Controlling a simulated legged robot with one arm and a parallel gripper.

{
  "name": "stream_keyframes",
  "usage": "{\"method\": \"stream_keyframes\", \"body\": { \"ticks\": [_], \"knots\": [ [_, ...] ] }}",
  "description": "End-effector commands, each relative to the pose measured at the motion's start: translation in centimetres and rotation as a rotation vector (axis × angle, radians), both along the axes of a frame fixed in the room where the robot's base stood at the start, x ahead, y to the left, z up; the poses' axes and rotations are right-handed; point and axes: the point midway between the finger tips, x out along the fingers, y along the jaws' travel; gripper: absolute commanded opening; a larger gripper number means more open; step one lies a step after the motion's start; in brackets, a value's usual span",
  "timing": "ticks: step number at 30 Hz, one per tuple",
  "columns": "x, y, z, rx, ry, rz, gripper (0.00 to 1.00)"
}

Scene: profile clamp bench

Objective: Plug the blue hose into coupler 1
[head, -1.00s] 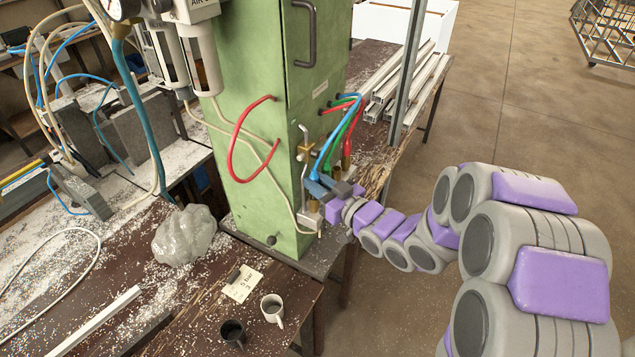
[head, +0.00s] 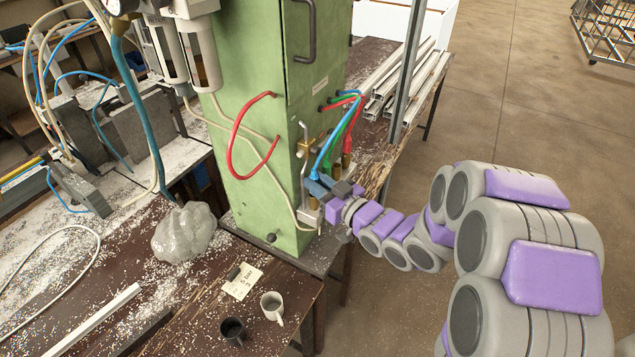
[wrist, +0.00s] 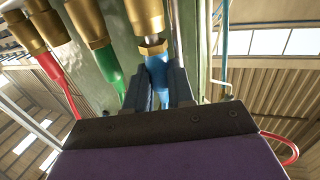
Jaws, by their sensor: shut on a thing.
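The blue hose (head: 325,150) arcs down from the green cabinet's side to my gripper (head: 328,188). In the wrist view my gripper (wrist: 161,80) is shut on the blue hose end (wrist: 158,72), one finger on each side. The hose end points up at a brass coupler (wrist: 146,14), roughly in line with it. A brass collar (wrist: 153,48) tops the hose end, just under the coupler; I cannot tell whether it is seated. Coupler numbers are not readable.
The green hose (wrist: 110,75) and red hose (wrist: 52,68) hang from brass couplers to the left in the wrist view. The green cabinet (head: 250,100) stands close beside my gripper. A white mug (head: 271,306), a dark mug (head: 232,330) and a plastic bag (head: 183,233) are on the bench.

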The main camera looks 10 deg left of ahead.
Motion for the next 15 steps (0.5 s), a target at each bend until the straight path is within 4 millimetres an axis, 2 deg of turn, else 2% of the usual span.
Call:
{"method": "stream_keyframes", "body": {
  "ticks": [15],
  "knots": [
    [0.01,-0.01,-0.77,-0.001,0.001,0.0,0.0]
  ]
}}
